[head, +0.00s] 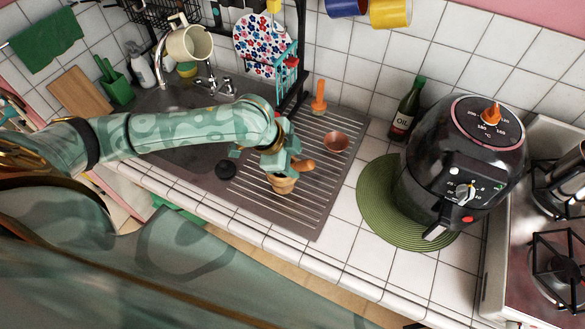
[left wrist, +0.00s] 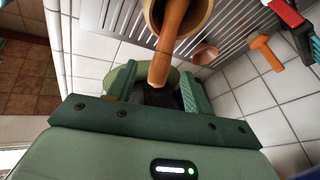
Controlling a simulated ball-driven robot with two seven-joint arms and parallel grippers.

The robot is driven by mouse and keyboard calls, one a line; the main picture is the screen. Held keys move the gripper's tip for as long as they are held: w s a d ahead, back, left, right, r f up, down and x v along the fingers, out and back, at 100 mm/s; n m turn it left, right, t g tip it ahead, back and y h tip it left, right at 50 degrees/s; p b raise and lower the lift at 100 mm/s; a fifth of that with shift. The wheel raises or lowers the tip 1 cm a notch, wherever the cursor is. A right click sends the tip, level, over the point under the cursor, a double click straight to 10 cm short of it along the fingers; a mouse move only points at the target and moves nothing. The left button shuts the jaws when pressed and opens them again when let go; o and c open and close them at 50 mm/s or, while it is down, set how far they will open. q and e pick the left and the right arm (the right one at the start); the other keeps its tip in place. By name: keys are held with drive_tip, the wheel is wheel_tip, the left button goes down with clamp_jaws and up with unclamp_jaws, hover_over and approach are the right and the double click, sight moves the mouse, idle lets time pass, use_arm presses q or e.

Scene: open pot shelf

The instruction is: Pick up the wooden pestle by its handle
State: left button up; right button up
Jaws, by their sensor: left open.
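The wooden pestle (head: 303,165) leans in a wooden mortar (head: 283,185) on the ribbed drainboard, with its handle sticking out over the rim. In the left wrist view the pestle (left wrist: 172,38) points its handle end toward my palm, and its lower part is inside the mortar (left wrist: 205,14). My left gripper (head: 287,161) is at the mortar, close to the handle. In the left wrist view its two fingers (left wrist: 158,84) are apart, with the handle end showing between them; I cannot tell whether either finger touches it. My right gripper is not in view.
A copper bowl (head: 335,142) and an orange-handled tool (head: 319,97) stand behind the mortar. A black air fryer (head: 450,165) sits on a green round mat (head: 376,200) to the right. An oil bottle (head: 407,112) stands near the wall.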

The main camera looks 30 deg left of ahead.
sight(301, 164)
use_arm(q)
drive_tip(key=b+x, duration=0.1)
drive_tip(key=x, duration=0.6)
drive_tip(key=shift+w+d, duration=0.15)
drive_tip(key=shift+w, duration=0.05)
drive_tip(key=shift+r, duration=0.15)
drive_tip(key=c, duration=1.1)
